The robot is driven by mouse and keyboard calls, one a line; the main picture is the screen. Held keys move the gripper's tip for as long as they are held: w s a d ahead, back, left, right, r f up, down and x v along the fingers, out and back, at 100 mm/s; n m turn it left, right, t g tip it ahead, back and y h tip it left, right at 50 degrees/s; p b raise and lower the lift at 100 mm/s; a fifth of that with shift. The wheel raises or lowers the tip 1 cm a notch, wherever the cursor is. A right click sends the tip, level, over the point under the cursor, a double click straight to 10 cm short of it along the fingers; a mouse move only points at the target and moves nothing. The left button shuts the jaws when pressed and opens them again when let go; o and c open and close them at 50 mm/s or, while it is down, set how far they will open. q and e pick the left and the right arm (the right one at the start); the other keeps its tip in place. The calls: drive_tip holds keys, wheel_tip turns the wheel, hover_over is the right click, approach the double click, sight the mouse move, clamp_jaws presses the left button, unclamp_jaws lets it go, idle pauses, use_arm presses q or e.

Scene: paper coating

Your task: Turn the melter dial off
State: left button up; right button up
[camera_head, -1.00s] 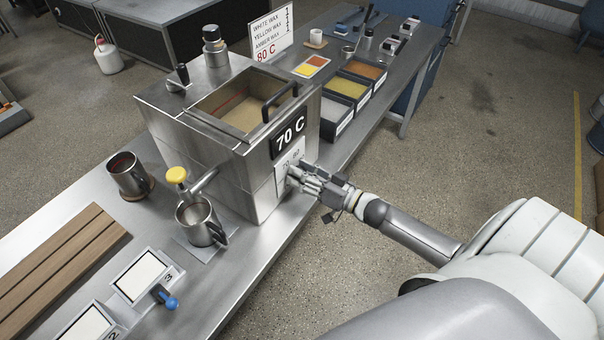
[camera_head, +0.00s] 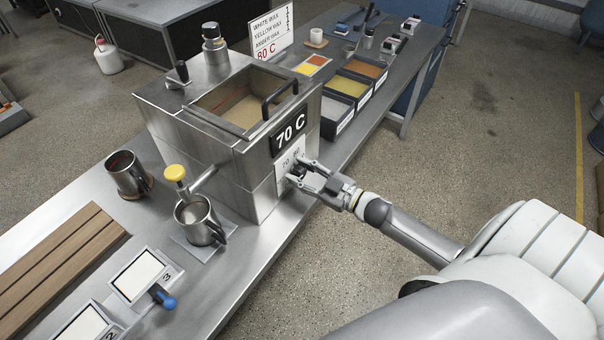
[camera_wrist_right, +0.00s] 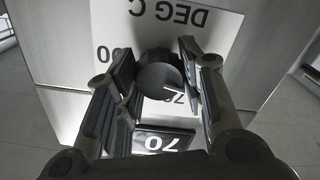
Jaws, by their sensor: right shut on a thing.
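The melter (camera_head: 215,145) is a steel box on the bench, with a black plate reading "70 C" (camera_head: 290,137) on its front. Below that plate is a white dial label (camera_head: 287,155), partly hidden by my right gripper (camera_head: 299,172). In the right wrist view, the round black dial (camera_wrist_right: 158,80) with a white mark sits between the two fingers of my right gripper (camera_wrist_right: 157,72). The fingers are shut on the dial from both sides. The wrist view shows the label upside down, with "DEG C" and partly covered numbers. My left gripper is not in view.
A steel mug (camera_head: 200,222) stands under the melter's yellow-knobbed spout (camera_head: 175,173). Another mug (camera_head: 126,172) stands at its left. Wax trays (camera_head: 347,86) line the bench behind. The floor (camera_head: 450,160) right of the bench is clear.

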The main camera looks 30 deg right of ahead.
drive_tip(key=shift+n, duration=1.1)
drive_tip(key=o, duration=1)
drive_tip(key=shift+o, duration=0.2)
drive_tip(key=shift+s, duration=0.1)
drive_tip(key=v, duration=1.2)
